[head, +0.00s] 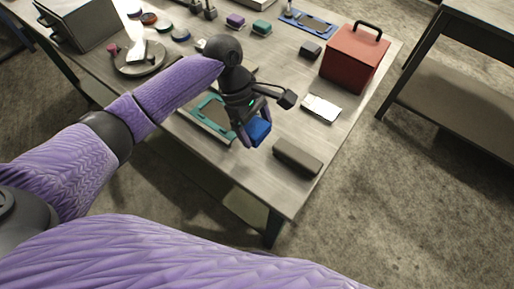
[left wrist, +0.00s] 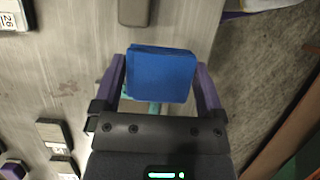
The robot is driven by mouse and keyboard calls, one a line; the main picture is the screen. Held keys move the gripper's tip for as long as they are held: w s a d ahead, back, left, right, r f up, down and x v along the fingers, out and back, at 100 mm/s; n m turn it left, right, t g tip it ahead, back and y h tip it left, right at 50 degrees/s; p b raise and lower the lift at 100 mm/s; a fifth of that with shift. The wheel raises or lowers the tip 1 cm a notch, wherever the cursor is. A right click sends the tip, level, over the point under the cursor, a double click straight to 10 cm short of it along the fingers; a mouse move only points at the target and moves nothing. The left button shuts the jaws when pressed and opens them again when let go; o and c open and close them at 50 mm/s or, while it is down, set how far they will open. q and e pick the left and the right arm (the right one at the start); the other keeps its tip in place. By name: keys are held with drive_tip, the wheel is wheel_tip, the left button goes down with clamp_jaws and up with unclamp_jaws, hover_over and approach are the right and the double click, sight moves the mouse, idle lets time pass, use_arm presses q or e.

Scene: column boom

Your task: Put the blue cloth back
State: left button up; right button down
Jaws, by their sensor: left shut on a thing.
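The blue cloth (head: 259,130) is a small folded square. My left gripper (head: 251,134) is shut on it and holds it over the front part of the table. In the left wrist view the cloth (left wrist: 160,75) sits between the two purple fingers of the gripper (left wrist: 160,85). A teal-edged tray (head: 212,112) lies on the table just left of the gripper, partly hidden by my arm. My right gripper is not in view.
A dark grey block (head: 297,156) lies near the table's front right corner. A white-and-dark box (head: 320,108) and a red toolbox (head: 354,58) stand farther right. A blue mat (head: 306,22) lies at the back. A plate (head: 139,60) is at the left.

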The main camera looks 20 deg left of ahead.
sight(260, 154)
use_arm(q)
wheel_tip(260, 154, down, 8)
drive_tip(key=b, duration=0.3)
drive_tip(key=shift+r, duration=0.3)
drive_tip(key=o, duration=0.8)
drive_tip(key=p+v, duration=0.4)
drive_tip(key=v, duration=0.8)
drive_tip(key=shift+d+r, duration=0.1)
